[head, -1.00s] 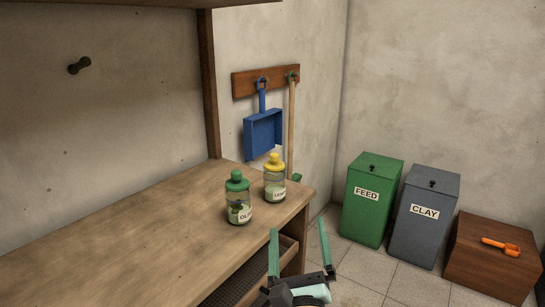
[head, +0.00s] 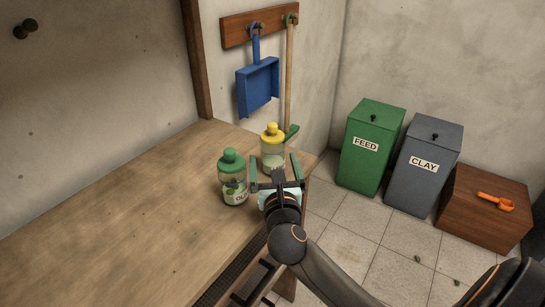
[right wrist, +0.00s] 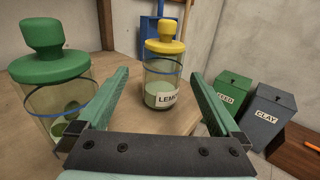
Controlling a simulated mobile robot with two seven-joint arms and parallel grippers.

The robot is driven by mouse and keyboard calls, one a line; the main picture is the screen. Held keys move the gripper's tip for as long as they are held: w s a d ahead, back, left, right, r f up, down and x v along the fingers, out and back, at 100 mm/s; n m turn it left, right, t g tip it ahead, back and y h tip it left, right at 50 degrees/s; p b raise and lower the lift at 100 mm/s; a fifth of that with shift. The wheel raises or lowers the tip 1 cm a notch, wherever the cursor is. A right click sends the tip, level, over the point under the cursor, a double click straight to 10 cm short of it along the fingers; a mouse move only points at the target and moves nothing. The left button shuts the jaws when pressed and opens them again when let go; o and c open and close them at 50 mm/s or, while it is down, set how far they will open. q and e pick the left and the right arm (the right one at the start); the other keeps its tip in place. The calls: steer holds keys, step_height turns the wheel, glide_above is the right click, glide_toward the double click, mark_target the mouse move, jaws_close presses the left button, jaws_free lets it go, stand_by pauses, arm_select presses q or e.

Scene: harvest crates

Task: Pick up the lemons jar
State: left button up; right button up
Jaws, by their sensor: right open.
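The lemons jar (head: 272,150) is a clear jar with a yellow lid and a white label, upright near the far right corner of the wooden bench. In the right wrist view the lemons jar (right wrist: 163,75) stands ahead, between the lines of the two fingers and beyond their tips. My right gripper (head: 274,166) is open with green fingers pointing at the jar; its fingertips also show in the right wrist view (right wrist: 158,72). In the head view the gripper partly hides the jar's lower part. My left gripper is not in view.
A green-lidded olives jar (head: 232,178) stands close on the left of my right gripper, also near in the right wrist view (right wrist: 55,85). The bench top (head: 120,215) is clear to the left. A blue dustpan (head: 257,88) hangs behind. Feed (head: 366,150) and clay (head: 423,168) bins stand right.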

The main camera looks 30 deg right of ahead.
mark_target(274, 152)
steer(key=x, duration=0.6)
steer(key=shift+w+d, duration=0.1)
steer(key=shift+d, duration=0.25)
steer(key=shift+c, duration=0.2)
jaws_close()
steer(key=shift+r, duration=0.15)
